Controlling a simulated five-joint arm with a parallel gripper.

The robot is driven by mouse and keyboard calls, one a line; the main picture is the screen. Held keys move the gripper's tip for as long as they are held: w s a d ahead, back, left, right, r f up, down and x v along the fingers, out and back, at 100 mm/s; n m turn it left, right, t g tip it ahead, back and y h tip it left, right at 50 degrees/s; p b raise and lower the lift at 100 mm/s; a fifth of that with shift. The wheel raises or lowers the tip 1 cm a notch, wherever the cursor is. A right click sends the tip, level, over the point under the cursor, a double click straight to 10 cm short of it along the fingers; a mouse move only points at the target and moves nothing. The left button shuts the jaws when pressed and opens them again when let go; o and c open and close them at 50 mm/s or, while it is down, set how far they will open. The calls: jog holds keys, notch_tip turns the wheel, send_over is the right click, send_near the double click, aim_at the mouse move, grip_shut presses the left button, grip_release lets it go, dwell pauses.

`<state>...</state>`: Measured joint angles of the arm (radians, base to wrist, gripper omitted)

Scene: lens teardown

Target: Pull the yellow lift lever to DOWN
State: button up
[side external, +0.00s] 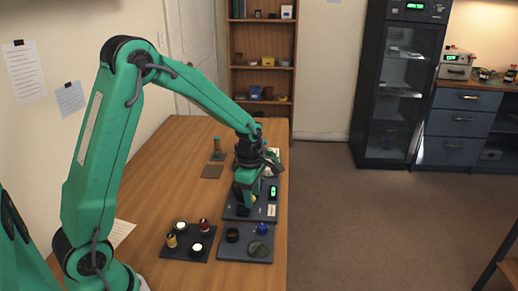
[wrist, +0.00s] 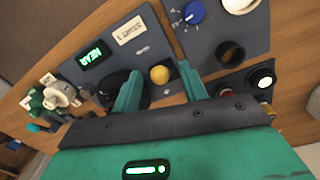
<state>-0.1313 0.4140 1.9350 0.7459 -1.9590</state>
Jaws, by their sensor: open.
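The yellow lever's round knob (wrist: 160,74) shows in the wrist view, between my two fingertips, with a gap visible on both sides. My gripper (wrist: 159,72) is open and not closed on the knob. The lever's shaft is hard to make out. In the side view my gripper (side external: 246,200) points down over the dark control panel (side external: 234,213) and hides much of it. A small yellow patch shows by the fingers there. The panel carries a green-lit display (wrist: 93,55), a pale label (wrist: 130,30) and a black round part (wrist: 122,88), partly behind a finger.
In front of the panel is a grey plate with a black ring (side external: 232,236), a blue knob (side external: 262,229) and a glass disc (side external: 259,249). Left of it, a dark tray (side external: 175,250) holds several small round parts. The table's right edge is close to the panel.

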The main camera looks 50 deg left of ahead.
jog(key=shift+s+r, duration=0.2)
jog(key=shift+r, duration=3.5)
jog(key=shift+d+r, duration=0.1)
jog(key=s+d+r+m+t, duration=0.2)
jog(key=s+r+m, duration=0.3)
jog(key=s+m, duration=0.5)
jog(key=s+d+r+m+t, duration=0.3)
jog(key=s+r+m, duration=0.2)
jog(key=s+m, duration=0.5)
jog(key=m, duration=0.4)
jog(key=shift+s+d, duration=0.2)
jog(key=shift+d, duration=0.05)
